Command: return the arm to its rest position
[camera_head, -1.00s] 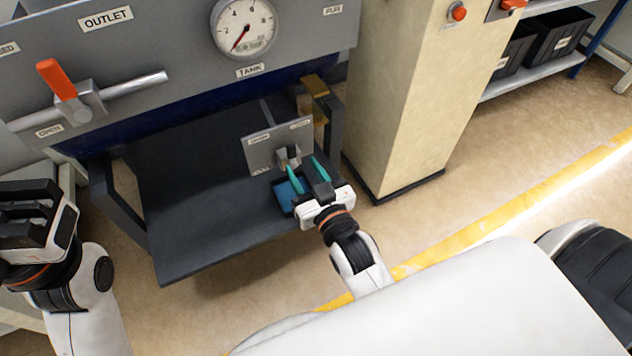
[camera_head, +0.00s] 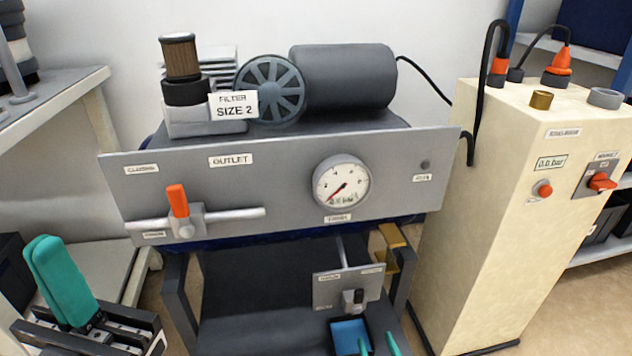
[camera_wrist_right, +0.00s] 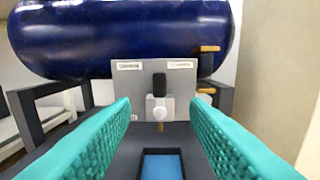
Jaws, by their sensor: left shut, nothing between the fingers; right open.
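My left gripper (camera_head: 62,282) is at the lower left of the head view, its teal fingers shut together, pointing up, with nothing between them. My right gripper (camera_head: 378,345) shows only as two teal fingertips at the bottom edge of the head view, beside a small blue-bottomed tray (camera_head: 350,335). In the right wrist view my right gripper (camera_wrist_right: 160,112) is open and empty. Its fingers stand apart in front of a small grey plate (camera_wrist_right: 130,82) with a black-topped lever (camera_wrist_right: 159,86). The rest of the right arm is out of view.
A compressor stands ahead with a grey panel (camera_head: 290,200), gauge (camera_head: 341,185) and orange-handled valve (camera_head: 178,202). A blue tank (camera_wrist_right: 120,35) sits beyond the plate. A beige cabinet (camera_head: 480,215) is to the right, a bench (camera_head: 55,100) to the left.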

